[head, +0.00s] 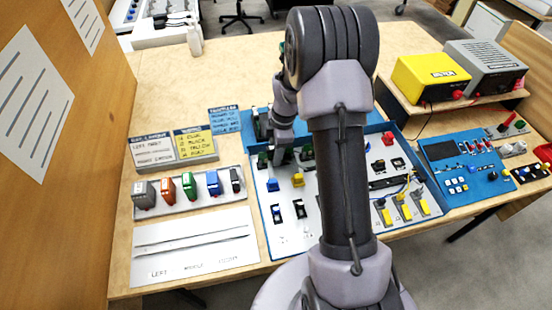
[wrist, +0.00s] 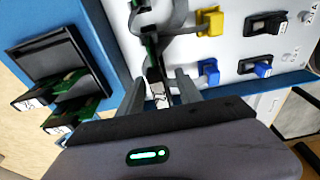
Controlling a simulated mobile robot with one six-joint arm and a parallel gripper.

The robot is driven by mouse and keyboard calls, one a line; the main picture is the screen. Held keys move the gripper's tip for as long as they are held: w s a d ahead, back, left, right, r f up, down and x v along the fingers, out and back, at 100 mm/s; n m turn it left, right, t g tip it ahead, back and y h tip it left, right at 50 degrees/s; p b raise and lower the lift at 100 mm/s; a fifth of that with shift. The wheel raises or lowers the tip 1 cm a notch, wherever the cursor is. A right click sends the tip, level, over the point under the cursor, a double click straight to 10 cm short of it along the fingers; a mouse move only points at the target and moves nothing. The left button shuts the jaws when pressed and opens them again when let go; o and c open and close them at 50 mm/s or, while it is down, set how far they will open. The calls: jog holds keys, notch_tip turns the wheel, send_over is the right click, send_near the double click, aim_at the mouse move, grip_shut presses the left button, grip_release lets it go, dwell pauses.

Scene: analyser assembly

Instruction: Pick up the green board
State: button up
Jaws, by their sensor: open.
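A narrow green and black board (wrist: 157,82) with a small white label stands at the white panel in the wrist view. My gripper (wrist: 160,92) is open, with one finger on each side of it; I cannot tell whether they touch it. Two more dark green boards with white labels, one at the upper left (wrist: 38,98) and one below it (wrist: 66,118), sit at a black rack (wrist: 45,55). In the head view my gripper (head: 278,156) is low over the blue-framed panel, and my arm hides much of that area.
Yellow (wrist: 209,22) and blue (wrist: 209,70) connectors and black switches (wrist: 266,25) stand close beside my gripper. A tray of coloured modules (head: 190,203) lies left of the panel. A yellow meter (head: 430,78) and a blue control panel (head: 465,178) stand right.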

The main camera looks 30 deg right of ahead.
jog(key=shift+f, duration=0.6)
jog(key=shift+r, duration=0.2)
jog(key=shift+c, duration=0.6)
grip_shut()
notch_tip(320, 180, up, 10)
jog(key=p, duration=0.4)
jog(key=shift+p, duration=0.3)
jog(key=c, duration=0.7)
grip_release()
grip_shut()
jog(key=shift+a, duration=0.15)
